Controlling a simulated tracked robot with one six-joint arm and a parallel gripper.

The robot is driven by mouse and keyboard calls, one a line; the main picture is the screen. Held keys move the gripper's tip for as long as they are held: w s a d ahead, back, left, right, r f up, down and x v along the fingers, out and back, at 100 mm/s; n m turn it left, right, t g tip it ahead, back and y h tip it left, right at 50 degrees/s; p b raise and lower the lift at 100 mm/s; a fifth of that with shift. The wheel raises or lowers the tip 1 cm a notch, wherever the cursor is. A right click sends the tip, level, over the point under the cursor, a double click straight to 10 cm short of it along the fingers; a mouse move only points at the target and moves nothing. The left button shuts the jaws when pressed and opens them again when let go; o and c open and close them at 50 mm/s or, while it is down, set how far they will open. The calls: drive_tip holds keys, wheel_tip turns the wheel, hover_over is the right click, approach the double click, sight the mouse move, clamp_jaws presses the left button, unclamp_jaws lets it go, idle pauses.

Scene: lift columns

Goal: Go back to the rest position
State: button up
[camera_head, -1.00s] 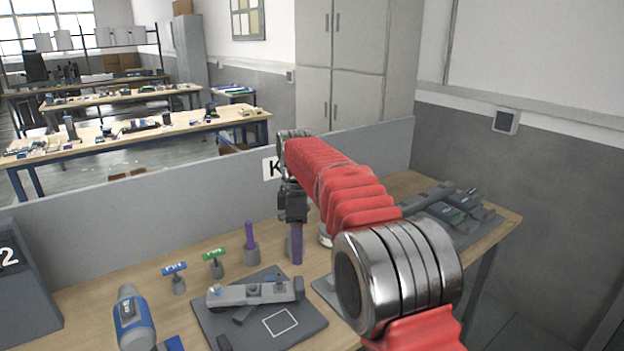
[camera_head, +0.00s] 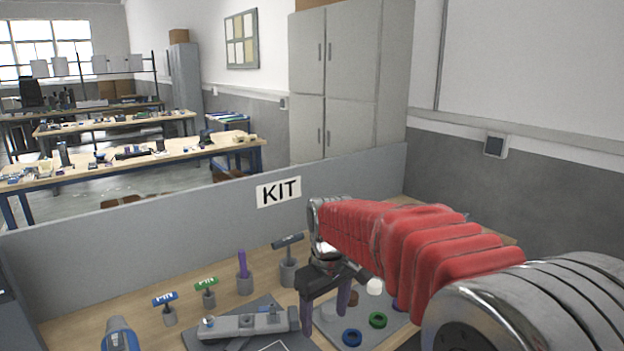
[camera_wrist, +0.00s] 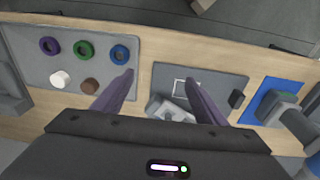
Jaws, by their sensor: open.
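My gripper (camera_head: 325,308) has dark purple fingers. It hangs over the front right part of the bench, between the grey fixture plate and the tray of rings. Its fingers are apart with nothing between them. The wrist view also shows my gripper (camera_wrist: 157,84) open and empty above the bench, with its tips between the ring tray (camera_wrist: 30,60) and the fixture plate (camera_wrist: 215,82). A black T-handled tool (camera_head: 288,241) stands upright in a grey holder (camera_head: 289,272), left of my gripper and apart from it.
Blue (camera_head: 165,299) and green (camera_head: 206,284) pin tools and a purple rod (camera_head: 242,264) stand in holders to the left. A metal fixture (camera_head: 240,325) lies on its plate. A grey divider (camera_head: 130,235) with a KIT sign (camera_head: 279,192) borders the bench's back.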

drive_tip(key=s+d+r+m+t, duration=0.1)
drive_tip(key=s+d, duration=0.3)
drive_tip(key=s, duration=0.4)
drive_tip(key=s+d+r+m+t, duration=0.1)
drive_tip(key=s+d+m+t, duration=0.1)
drive_tip(key=s, duration=0.6)
drive_tip(key=s+d+r+m+t, duration=0.1)
drive_tip(key=s+d+r+m, duration=0.1)
drive_tip(key=s+d+m, duration=0.2)
drive_tip(key=shift+s+d, duration=1.5)
drive_tip(key=shift+s, duration=0.6)
